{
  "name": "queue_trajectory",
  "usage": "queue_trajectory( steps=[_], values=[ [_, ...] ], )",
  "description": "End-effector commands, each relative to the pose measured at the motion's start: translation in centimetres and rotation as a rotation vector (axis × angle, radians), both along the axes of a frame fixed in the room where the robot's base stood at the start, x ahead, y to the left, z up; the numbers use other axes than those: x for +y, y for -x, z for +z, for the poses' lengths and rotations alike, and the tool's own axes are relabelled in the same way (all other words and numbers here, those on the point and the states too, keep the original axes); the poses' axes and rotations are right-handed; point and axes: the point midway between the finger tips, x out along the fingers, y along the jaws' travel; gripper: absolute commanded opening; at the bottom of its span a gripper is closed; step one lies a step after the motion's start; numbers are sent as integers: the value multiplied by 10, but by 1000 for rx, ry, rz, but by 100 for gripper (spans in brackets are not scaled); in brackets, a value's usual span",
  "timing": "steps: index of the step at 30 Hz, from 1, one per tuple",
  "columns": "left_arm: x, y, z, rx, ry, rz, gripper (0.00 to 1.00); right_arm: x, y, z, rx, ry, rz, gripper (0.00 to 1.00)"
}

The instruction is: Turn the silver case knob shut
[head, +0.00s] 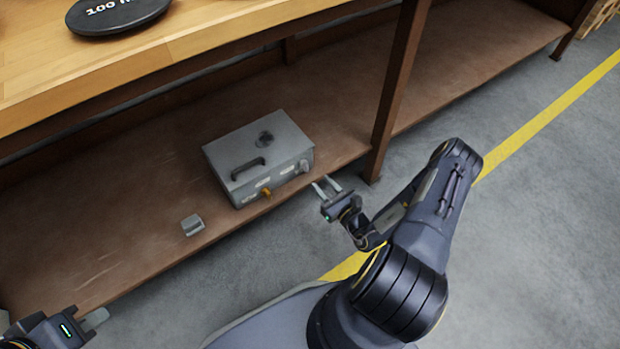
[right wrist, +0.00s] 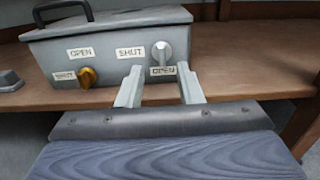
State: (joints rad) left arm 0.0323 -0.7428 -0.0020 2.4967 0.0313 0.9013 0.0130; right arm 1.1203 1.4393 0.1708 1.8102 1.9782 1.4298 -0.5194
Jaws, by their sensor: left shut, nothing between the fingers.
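The grey case (head: 225,165) sits on the brown lower shelf. Its silver knob (head: 303,165) is at the right end of the front face and also shows in the right wrist view (right wrist: 161,52). The knob looks upright, above an OPEN label (right wrist: 162,71) and right of a SHUT label (right wrist: 130,52). My right gripper (head: 325,184) is open and empty, just in front of the case, with its fingers (right wrist: 160,84) a little below and either side of the knob; they look apart from it. My left gripper (head: 94,319) is shut and empty at the lower left, far from the case.
A yellow knob (right wrist: 87,77) with its own labels is on the case front, left of the silver one. A small grey block (head: 192,225) lies on the shelf. A brown post (head: 395,95) stands right of the case. The wooden top (head: 220,35) overhangs the shelf.

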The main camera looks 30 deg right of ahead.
Motion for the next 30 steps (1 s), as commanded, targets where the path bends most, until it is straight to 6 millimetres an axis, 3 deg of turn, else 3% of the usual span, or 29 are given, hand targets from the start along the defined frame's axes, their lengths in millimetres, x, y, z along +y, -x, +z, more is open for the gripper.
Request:
queue_trajectory(
  steps=[2,16,27,30],
  values=[
    [0,0,-4,0,0,0,0,-1,-4,-7,6,-7,-17,33],
    [0,0,-26,0,0,0,0,5,-69,-7,5,-6,-13,33],
    [0,0,-27,0,0,0,0,5,-76,-5,7,-7,-14,33],
    [0,0,-27,0,0,0,0,5,-76,-5,7,-7,-13,20]
  ],
)
